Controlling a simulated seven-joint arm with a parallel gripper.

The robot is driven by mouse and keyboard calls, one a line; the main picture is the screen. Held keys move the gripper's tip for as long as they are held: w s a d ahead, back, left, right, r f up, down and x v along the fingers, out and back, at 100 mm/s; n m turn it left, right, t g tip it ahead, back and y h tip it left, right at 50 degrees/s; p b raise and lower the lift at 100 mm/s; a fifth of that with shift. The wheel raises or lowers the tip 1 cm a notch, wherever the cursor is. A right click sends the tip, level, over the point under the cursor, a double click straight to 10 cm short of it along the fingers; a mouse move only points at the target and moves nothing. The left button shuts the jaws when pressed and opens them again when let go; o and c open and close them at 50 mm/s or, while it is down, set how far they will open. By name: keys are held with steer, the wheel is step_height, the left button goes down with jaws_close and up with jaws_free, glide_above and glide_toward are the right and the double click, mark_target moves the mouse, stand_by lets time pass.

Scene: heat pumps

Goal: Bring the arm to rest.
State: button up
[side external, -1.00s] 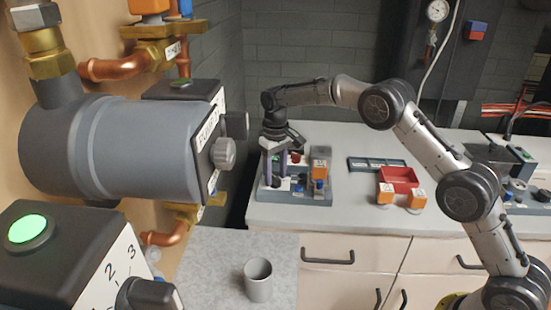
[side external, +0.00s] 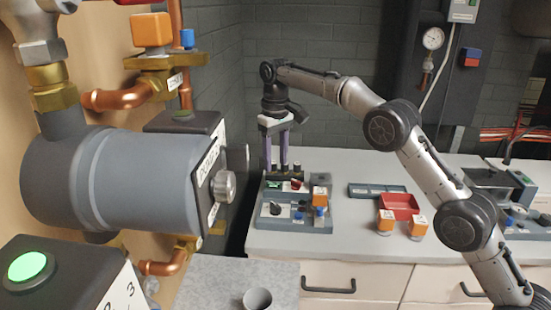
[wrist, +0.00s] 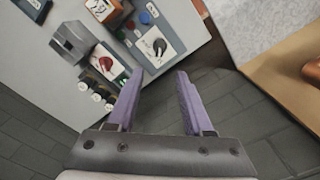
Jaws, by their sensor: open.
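My gripper (side external: 277,165) hangs pointing down at the left end of the back counter, above the rear of a grey-blue control panel (side external: 292,223). In the wrist view its two purple fingers (wrist: 155,85) are spread apart with nothing between them. The panel's black knob (wrist: 154,46), red switch (wrist: 106,63) and blue button (wrist: 146,17) lie beyond the fingertips. In the side view, the fingertips are close to the panel's back edge; I cannot tell the exact gap. My arm arches from the right across the counter.
A large grey pump (side external: 120,185) with copper pipes fills the left foreground. The counter's middle is mostly clear.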

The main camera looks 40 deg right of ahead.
steer(key=s+d+r+t, duration=0.1)
steer(key=s+r, duration=0.4)
steer(key=r, duration=0.3)
steer(key=s+r+t, duration=0.1)
steer(key=s+r, duration=0.4)
steer(key=r, duration=0.3)
steer(key=s+r+t, duration=0.2)
steer(key=s+r, duration=0.1)
steer(key=s, duration=0.6)
steer(key=s+d, duration=0.1)
steer(key=s, duration=0.8)
steer(key=s+f+t, duration=0.1)
steer(key=s+f, duration=1.2)
steer(key=f, duration=0.4)
steer(key=shift+s+d+t, duration=0.25)
steer(key=shift+d+t, duration=0.05)
steer(key=shift+r, duration=0.1)
